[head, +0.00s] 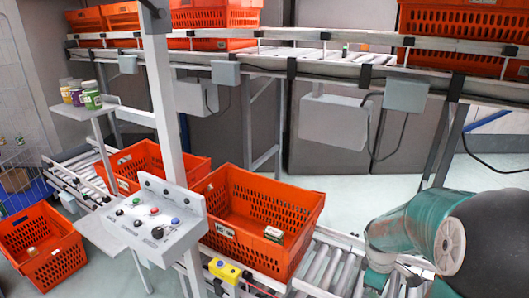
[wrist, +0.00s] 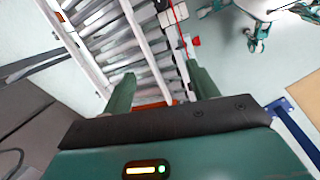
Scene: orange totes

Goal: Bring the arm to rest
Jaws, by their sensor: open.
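My gripper (wrist: 162,88) shows in the wrist view with its two green fingers apart and nothing between them. Below it are the metal rollers and side rail of a conveyor (wrist: 130,35), and a small strip of orange shows between the fingers. In the head view my green arm (head: 405,228) is at the lower right, over the lower roller conveyor (head: 335,262). The gripper itself cannot be made out there.
An orange tote (head: 285,192) holding a small box (head: 273,234) stands left of my arm. A control panel (head: 158,215) on a post stands further left. Orange totes (head: 465,25) line the upper conveyor. Floor shows at right.

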